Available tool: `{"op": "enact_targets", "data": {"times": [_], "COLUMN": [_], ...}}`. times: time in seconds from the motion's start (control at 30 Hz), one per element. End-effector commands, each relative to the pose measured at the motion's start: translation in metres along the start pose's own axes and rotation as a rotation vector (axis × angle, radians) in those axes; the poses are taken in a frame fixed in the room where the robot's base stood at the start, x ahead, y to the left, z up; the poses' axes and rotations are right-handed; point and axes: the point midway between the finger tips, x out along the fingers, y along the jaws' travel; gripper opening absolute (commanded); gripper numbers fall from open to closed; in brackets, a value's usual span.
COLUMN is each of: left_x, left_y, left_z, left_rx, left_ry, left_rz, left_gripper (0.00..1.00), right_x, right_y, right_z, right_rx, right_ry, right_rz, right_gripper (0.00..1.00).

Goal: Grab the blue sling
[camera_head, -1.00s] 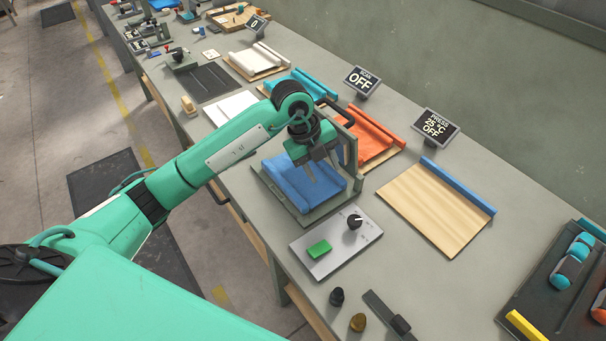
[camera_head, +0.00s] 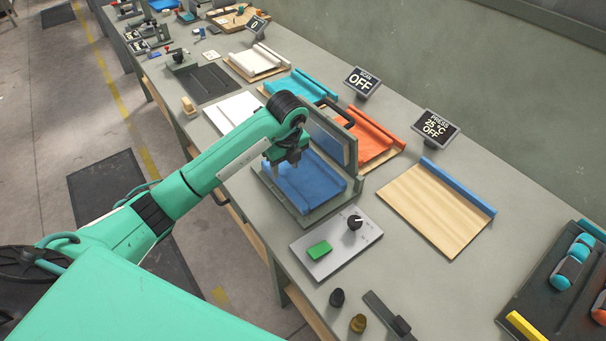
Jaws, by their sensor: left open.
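A blue sling (camera_head: 313,184) lies flat as a sheet in the grey press (camera_head: 353,190), whose lid stands raised at the back. My left gripper (camera_head: 284,170) is open and points down over the left part of the blue sheet. Its fingers are small in the picture, and I cannot tell whether they touch the cloth. The arm hides part of the press's left side. My right gripper is not in view.
A panel with a green button (camera_head: 319,249) and a black knob (camera_head: 354,221) sits in front of the press. Orange fabric (camera_head: 372,135) lies behind the raised lid. A wooden board (camera_head: 430,210) with a blue roll (camera_head: 457,185) lies to the right. Signs read OFF.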

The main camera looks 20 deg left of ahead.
Motion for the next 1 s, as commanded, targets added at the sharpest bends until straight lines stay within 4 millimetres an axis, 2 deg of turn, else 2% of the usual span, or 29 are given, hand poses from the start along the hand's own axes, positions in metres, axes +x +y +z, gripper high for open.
{"op": "enact_targets", "data": {"times": [0.17,0.3,0.47,0.73,1.0], "left_x": [0.011,0.03,0.05,0.054,0.054], "left_y": [0.003,0.007,0.006,0.006,0.006], "left_z": [-0.002,-0.005,-0.005,-0.005,-0.005], "left_rx": [0.0,0.0,0.001,0.001,0.001], "left_ry": [0.003,0.004,0.002,0.0,0.0], "left_rz": [0.003,0.003,0.001,-0.001,-0.001], "left_gripper": [0.47,0.47,0.47,0.47,0.0], "right_x": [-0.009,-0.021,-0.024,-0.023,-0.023], "right_y": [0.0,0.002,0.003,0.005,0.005], "right_z": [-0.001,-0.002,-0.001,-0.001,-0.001], "right_rx": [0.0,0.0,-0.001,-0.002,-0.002], "right_ry": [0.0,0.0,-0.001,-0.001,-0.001], "right_rz": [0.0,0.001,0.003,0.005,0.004], "right_gripper": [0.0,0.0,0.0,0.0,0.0]}}
